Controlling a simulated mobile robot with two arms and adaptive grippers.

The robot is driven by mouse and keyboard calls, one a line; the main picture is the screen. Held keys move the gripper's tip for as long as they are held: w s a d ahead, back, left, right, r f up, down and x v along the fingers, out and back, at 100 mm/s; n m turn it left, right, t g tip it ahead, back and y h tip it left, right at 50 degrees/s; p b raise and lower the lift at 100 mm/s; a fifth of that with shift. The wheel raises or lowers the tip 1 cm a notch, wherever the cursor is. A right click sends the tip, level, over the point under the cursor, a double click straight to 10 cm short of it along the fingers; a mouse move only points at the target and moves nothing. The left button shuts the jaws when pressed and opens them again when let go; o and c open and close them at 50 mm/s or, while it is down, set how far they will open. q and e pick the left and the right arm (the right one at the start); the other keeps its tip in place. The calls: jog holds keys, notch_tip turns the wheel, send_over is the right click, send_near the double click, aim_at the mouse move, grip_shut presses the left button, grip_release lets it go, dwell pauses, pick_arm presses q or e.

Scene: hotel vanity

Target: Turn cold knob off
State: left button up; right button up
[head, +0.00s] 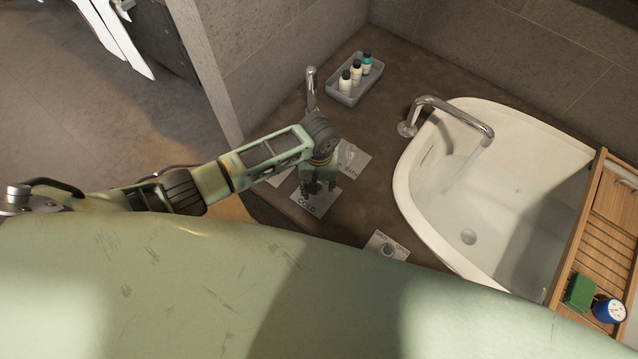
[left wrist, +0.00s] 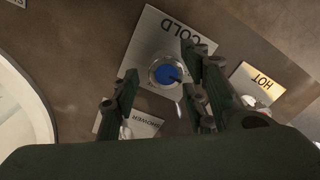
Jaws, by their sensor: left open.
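The COLD plate (head: 307,205) lies on the brown counter, left of the tub. Its knob, with a blue cap (left wrist: 165,75), shows in the left wrist view; in the head view my gripper hides it. My left gripper (head: 315,188) points down over the plate. In the left wrist view, its open fingers (left wrist: 162,95) stand on either side of the knob, with gaps visible; I cannot tell how far above it they are. The faucet (head: 455,108) arches over the white tub, and a thin stream of water (head: 462,170) seems to fall from it. My right gripper is not in view.
Another knob plate (head: 386,247) sits nearer the tub (head: 405,190). A chrome post (head: 311,88) and a grey tray (head: 345,97) with small bottles stand behind. A wooden rack (head: 580,235) crosses the tub.

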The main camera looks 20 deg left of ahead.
pick_arm(q)
jog(key=shift+f, duration=0.35)
jog(key=c, duration=1)
